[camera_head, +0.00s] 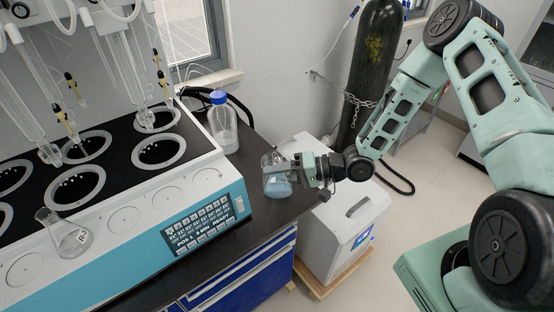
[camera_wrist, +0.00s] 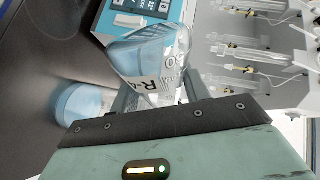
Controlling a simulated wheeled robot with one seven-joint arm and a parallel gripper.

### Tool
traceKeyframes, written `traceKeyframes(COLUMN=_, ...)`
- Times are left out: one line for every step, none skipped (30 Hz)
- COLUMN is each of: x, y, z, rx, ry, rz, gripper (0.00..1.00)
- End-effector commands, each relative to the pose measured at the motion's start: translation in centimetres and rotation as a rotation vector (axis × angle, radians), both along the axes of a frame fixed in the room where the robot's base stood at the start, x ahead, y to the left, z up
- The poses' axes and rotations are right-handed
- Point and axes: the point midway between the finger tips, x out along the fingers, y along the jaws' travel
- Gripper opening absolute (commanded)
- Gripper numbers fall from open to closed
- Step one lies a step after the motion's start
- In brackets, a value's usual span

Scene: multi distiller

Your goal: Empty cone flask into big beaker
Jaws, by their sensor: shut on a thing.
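My gripper (camera_head: 298,168) is shut on a clear cone flask, labelled with an R, at the right end of the dark bench. The flask (camera_wrist: 150,62) shows best in the wrist view, with pale blue liquid inside. A clear glass vessel with blue liquid, seemingly the big beaker (camera_wrist: 80,103), stands beside and beyond it in the wrist view. In the head view the beaker (camera_head: 278,187) is close by the gripper, and the two glasses overlap. I cannot tell whether liquid is flowing between them.
The multi distiller (camera_head: 215,240) fills the left, with a second cone flask (camera_head: 68,238) on its front ledge. A blue-capped bottle (camera_head: 222,125) stands behind. A grey box (camera_head: 345,225) is on the floor to the right of the bench, before a dark gas cylinder (camera_head: 372,75).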

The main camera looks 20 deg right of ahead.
Motion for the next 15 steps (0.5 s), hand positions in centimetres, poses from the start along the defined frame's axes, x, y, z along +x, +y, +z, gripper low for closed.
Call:
traceKeyframes(x=0.08, y=-0.01, z=0.14, rx=0.003, ry=0.005, rz=0.000, gripper=0.19)
traceKeyframes(x=0.11, y=-0.02, z=0.17, rx=0.004, ry=0.009, rz=0.000, gripper=0.19)
traceKeyframes(x=0.15, y=-0.04, z=0.20, rx=0.006, ry=0.015, rz=0.000, gripper=0.19)
traceKeyframes(x=0.18, y=-0.04, z=0.23, rx=0.007, ry=0.018, rz=0.000, gripper=0.19)
traceKeyframes(x=0.21, y=-0.04, z=0.25, rx=0.008, ry=0.023, rz=0.000, gripper=0.19)
traceKeyframes(x=0.25, y=-0.06, z=0.30, rx=0.010, ry=0.028, rz=-0.001, gripper=0.19)
traceKeyframes(x=0.27, y=-0.06, z=0.32, rx=0.011, ry=0.031, rz=0.001, gripper=0.19)
traceKeyframes(x=0.29, y=-0.07, z=0.34, rx=0.012, ry=0.035, rz=0.001, gripper=0.19)
traceKeyframes(x=0.34, y=-0.08, z=0.38, rx=0.014, ry=0.041, rz=0.000, gripper=0.19)
traceKeyframes(x=0.37, y=-0.10, z=0.40, rx=0.015, ry=0.044, rz=0.000, gripper=0.19)
traceKeyframes(x=0.40, y=-0.10, z=0.43, rx=0.016, ry=0.048, rz=0.000, gripper=0.19)
traceKeyframes(x=0.45, y=-0.12, z=0.47, rx=0.017, ry=0.053, rz=0.001, gripper=0.19)
traceKeyframes(x=0.49, y=-0.14, z=0.49, rx=0.019, ry=0.057, rz=0.001, gripper=0.19)
traceKeyframes(x=0.54, y=-0.15, z=0.52, rx=0.020, ry=0.062, rz=-0.001, gripper=0.19)
traceKeyframes(x=0.59, y=-0.17, z=0.55, rx=0.021, ry=0.066, rz=0.000, gripper=0.19)
